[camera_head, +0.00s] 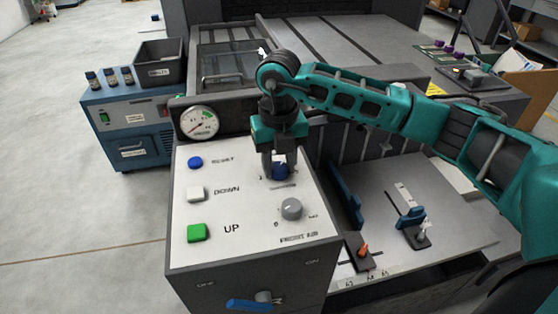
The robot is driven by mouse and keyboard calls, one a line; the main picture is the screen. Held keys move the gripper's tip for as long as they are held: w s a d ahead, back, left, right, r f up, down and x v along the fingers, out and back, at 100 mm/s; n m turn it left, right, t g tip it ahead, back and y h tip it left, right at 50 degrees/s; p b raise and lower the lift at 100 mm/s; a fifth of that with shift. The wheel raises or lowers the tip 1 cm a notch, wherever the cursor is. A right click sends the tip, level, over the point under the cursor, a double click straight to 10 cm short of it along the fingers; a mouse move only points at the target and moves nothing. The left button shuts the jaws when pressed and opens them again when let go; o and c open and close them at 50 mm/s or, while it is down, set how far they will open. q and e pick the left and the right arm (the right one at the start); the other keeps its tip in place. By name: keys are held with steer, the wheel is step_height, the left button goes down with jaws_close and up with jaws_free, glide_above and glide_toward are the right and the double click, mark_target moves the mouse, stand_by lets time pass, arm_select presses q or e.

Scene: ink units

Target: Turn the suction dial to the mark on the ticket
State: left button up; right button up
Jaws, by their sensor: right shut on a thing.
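My right gripper (280,165) points down over the white control panel (235,205). I cannot make out a ticket. My left gripper is not in view.
The panel also carries a blue button (195,162), a white DOWN button (196,194) and a green UP button (197,232). A round gauge (199,122) stands behind it. A blue lever (250,305) is on the front face. A blue cabinet (130,140) stands left.

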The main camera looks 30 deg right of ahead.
mark_target(279, 167)
stand_by(0.3)
steer(key=o, duration=1.1)
steer(key=shift+c, duration=0.2)
step_height(279, 167, up, 13)
stand_by(0.4)
